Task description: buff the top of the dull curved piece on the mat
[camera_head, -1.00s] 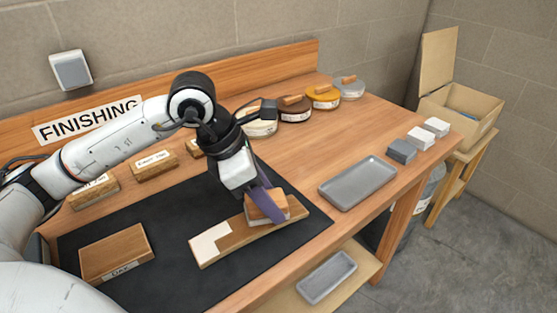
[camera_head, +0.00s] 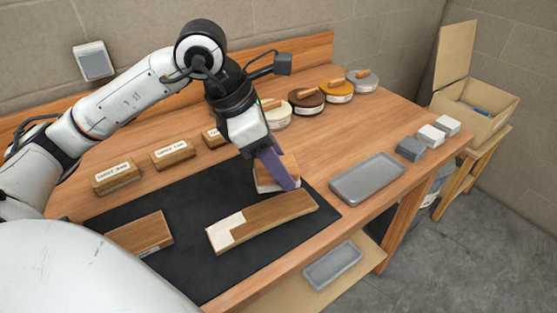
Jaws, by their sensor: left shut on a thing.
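A long brown wooden piece (camera_head: 270,218) lies on the black mat (camera_head: 190,268), with a pale L-shaped patch at its left end. The fingers hide part of the block. My right gripper is not in view.
A labelled wooden block (camera_head: 141,234) lies on the mat at left. Labelled blocks (camera_head: 172,154) and round tins (camera_head: 307,100) line the back. A grey tray (camera_head: 367,179) and small grey and white blocks (camera_head: 411,149) are at right. An open box (camera_head: 475,105) stands beyond.

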